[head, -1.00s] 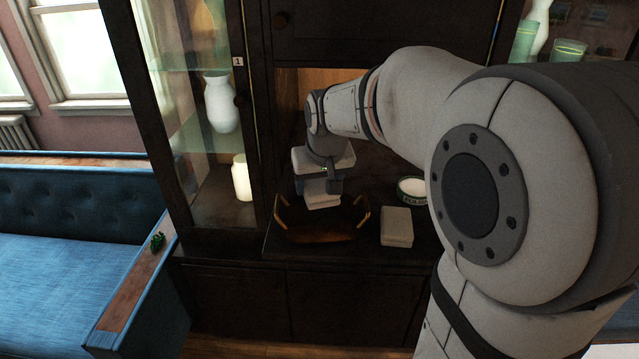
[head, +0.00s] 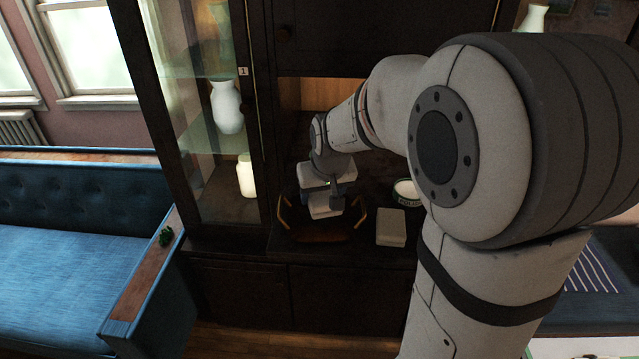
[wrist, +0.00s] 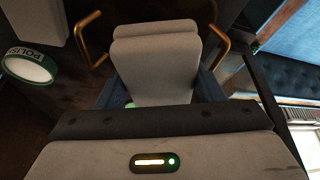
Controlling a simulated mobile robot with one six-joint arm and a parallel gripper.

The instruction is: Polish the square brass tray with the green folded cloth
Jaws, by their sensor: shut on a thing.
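My gripper (head: 328,190) points down over the tray and is shut on a pale grey folded cloth (head: 325,209). In the wrist view the cloth (wrist: 155,65) sits between the blue fingers of my gripper (wrist: 158,88). The tray (head: 322,236) is dark brown inside with brass-coloured handles at its left and right, on the cabinet's ledge. The cloth is over the tray's middle; I cannot tell whether it touches the tray floor. In the wrist view a brass handle (wrist: 92,42) shows on each side of the cloth.
A second pale folded block (head: 391,228) lies right of the tray. A round tin marked POLISH (head: 407,191), with a green band, stands behind it. The glass cabinet door (head: 215,130) with white vases is at left.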

